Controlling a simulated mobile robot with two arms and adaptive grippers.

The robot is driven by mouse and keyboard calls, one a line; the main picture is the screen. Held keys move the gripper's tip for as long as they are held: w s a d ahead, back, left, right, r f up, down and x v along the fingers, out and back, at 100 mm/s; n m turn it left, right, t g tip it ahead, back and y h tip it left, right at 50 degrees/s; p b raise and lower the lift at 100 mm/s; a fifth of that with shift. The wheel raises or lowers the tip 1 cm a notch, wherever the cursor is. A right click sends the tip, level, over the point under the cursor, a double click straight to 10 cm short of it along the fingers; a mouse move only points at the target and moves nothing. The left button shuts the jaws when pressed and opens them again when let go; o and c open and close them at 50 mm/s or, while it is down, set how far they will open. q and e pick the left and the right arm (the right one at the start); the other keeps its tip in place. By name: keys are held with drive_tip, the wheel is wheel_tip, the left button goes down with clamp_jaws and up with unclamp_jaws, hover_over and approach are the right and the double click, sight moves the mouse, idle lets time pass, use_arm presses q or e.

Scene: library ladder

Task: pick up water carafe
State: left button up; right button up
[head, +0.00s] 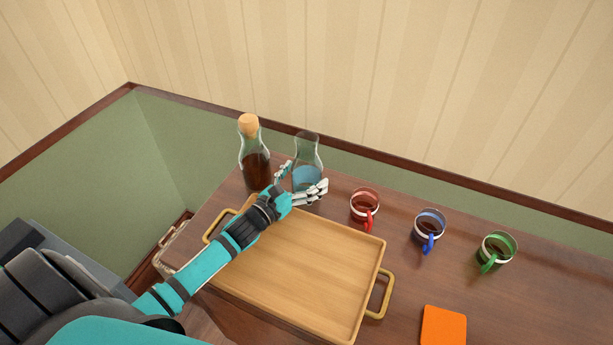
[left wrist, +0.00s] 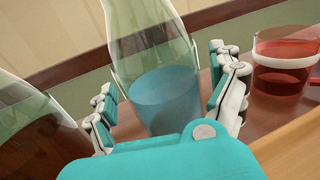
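The water carafe (head: 307,160) is a clear glass bottle with blue liquid, upright at the back of the table behind the tray. It also shows in the left wrist view (left wrist: 164,92). My left gripper (head: 303,180) is at the carafe, its fingers apart on either side of the lower part. In the left wrist view the gripper (left wrist: 170,85) is open around the carafe, with a gap seen on the left side; contact on the right side is hard to tell. My right gripper is not in view.
A corked carafe of dark liquid (head: 254,160) stands close on the left. Red (head: 365,207), blue (head: 430,228) and green (head: 497,249) mugs stand to the right. A wooden tray (head: 300,265) lies in front, empty, with an orange square (head: 443,328) to its right.

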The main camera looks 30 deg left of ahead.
sight(297, 172)
use_arm(q)
drive_tip(key=c, duration=1.3)
drive_tip(key=shift+w+r, duration=0.1)
drive_tip(key=shift+r, duration=0.05)
drive_tip(key=shift+c, duration=0.7)
drive_tip(key=shift+r, duration=0.8)
wheel_tip(297, 172, up, 2)
drive_tip(key=s+d+r+b, duration=0.1)
drive_tip(key=s+d+b, duration=0.2)
drive_tip(key=s, duration=1.2)
drive_tip(key=shift+s+d+r, duration=0.2)
drive_tip(key=shift+d, duration=0.75)
